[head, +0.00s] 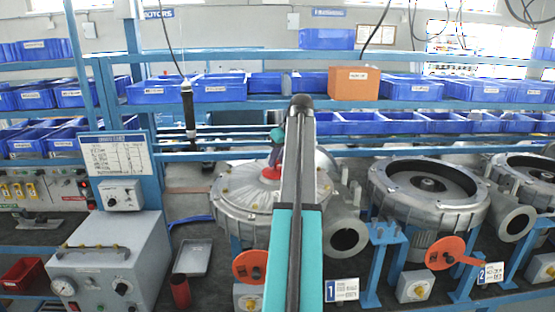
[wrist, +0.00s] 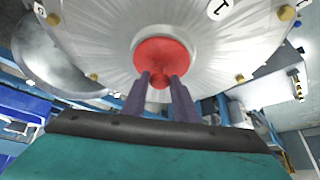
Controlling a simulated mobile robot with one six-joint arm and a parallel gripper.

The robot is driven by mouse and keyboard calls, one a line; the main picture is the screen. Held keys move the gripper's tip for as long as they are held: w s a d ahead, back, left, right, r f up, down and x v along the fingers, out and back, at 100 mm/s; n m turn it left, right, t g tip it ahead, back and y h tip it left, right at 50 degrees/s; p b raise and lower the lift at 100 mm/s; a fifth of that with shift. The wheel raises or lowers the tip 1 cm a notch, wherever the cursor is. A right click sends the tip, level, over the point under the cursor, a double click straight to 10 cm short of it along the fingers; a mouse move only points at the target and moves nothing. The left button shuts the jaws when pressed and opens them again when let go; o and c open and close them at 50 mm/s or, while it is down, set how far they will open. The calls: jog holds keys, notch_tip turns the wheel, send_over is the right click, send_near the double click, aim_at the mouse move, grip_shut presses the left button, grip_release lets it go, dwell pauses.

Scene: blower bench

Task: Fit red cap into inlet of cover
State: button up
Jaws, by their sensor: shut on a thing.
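The red cap (wrist: 162,55) is a round disc with a small knob, and it shows at the centre of the silver cover (wrist: 108,35) in the wrist view. My gripper (wrist: 161,82) is shut on the cap's knob, with one dark finger on each side. In the head view the red cap (head: 271,172) lies low at the middle of the cover (head: 240,200) on the left blower, partly hidden by my arm. The inlet is hidden under the cap. I cannot tell whether the cap is seated or slightly above it.
A second blower (head: 428,195) with an open top stands to the right. A grey test box (head: 110,262) and a small tray (head: 193,257) are to the left. Orange discs (head: 250,267) hang at the front. Blue bins (head: 218,87) fill the shelves behind.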

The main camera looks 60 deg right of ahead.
jog(key=o, duration=1.1)
jog(key=shift+o, duration=0.2)
jog(key=b+v, duration=0.5)
jog(key=v, duration=0.8)
jog(key=shift+s+r, duration=0.15)
jog(key=shift+r, duration=0.2)
